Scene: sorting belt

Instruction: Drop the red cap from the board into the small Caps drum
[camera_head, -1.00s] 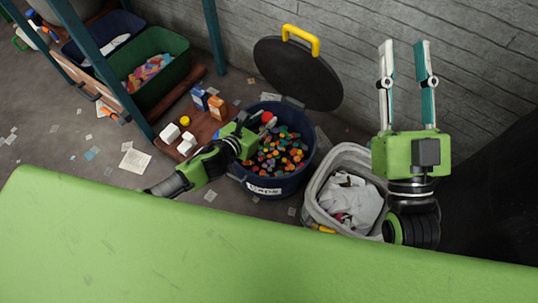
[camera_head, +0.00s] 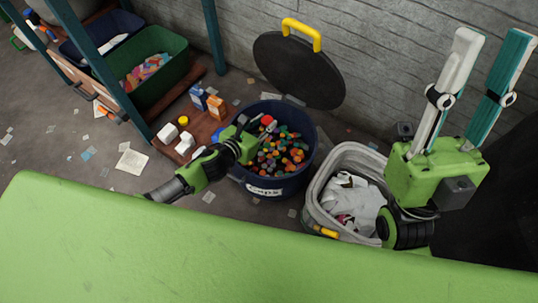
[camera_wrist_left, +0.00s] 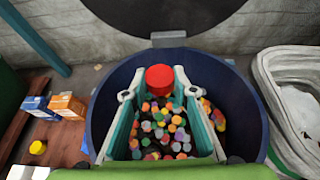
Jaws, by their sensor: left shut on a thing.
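The red cap (camera_wrist_left: 159,78) is between the fingertips of my left gripper (camera_wrist_left: 158,88) in the left wrist view. It also shows in the head view (camera_head: 267,120). My left gripper (camera_head: 262,125) is shut on it, over the open mouth of the blue Caps drum (camera_head: 268,187). Several coloured caps (camera_wrist_left: 160,130) lie inside the drum below. How high the red cap is above them is hard to tell. My right gripper (camera_head: 493,50) is raised at the right, its fingers apart and empty.
A dark round lid (camera_head: 298,72) with a yellow handle stands behind the drum. A grey bin (camera_head: 318,195) with white sheets is right of it. The wooden board (camera_head: 202,128) holds cartons and small blocks. A green crate (camera_head: 175,85) stands at the left.

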